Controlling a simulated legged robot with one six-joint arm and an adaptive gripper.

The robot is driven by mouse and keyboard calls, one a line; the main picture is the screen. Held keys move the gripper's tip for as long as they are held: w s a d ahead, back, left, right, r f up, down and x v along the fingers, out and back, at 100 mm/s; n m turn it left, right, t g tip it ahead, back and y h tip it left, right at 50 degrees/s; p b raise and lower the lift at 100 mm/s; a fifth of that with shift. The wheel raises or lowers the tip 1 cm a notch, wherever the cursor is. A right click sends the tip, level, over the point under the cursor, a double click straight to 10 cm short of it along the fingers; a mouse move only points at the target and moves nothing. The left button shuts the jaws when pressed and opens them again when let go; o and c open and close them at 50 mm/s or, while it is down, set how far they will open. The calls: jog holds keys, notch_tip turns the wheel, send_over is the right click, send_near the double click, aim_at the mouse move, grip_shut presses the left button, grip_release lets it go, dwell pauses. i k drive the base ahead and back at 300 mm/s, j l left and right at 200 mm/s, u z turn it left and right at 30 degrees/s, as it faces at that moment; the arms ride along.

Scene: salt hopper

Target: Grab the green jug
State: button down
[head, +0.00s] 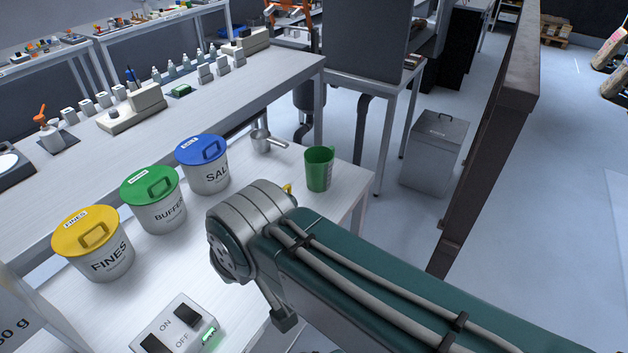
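The green jug (319,169) stands upright near the right end of the white table, in the head view. It is open at the top, with faint markings on its side. My arm reaches in from the lower right and its grey joint lies in front of the table, left of and nearer than the jug. My gripper is not visible; the arm hides whatever lies beyond the joint. A small yellow piece shows just past the joint, left of the jug, and I cannot tell what it is.
A metal scoop (262,141) lies behind the jug, to its left. Lidded tubs marked SALT (208,173), BUFFER (159,212) and FINES (105,262) stand in a row. An ON/OFF switch box (172,328) sits in front.

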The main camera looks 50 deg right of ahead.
aim_at(319, 160)
jog(key=k+l+z, duration=0.1)
jog(key=z, duration=1)
